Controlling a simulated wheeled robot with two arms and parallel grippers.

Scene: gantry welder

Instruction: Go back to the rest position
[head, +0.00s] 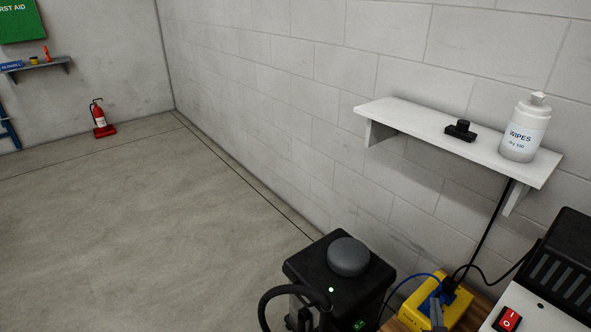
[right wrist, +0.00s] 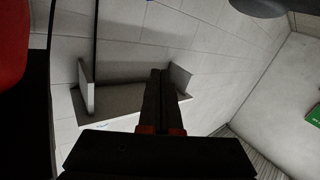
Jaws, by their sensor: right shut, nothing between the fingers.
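My right gripper (head: 437,314) shows only as a small grey tip at the bottom edge of the head view, in front of the yellow box. In the right wrist view its dark fingers (right wrist: 160,95) are together with nothing between them. They point towards the wall, and the white shelf (right wrist: 112,100) shows behind them, upside down. My left gripper is in neither view. The rest of the right arm is out of the head picture.
A white wall shelf (head: 400,118) holds a wipes bottle (head: 524,130) and a small black object (head: 460,131). Below stand a black box with a round grey cap (head: 348,257), a yellow box (head: 412,309) with cables, and a red switch (head: 508,319).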

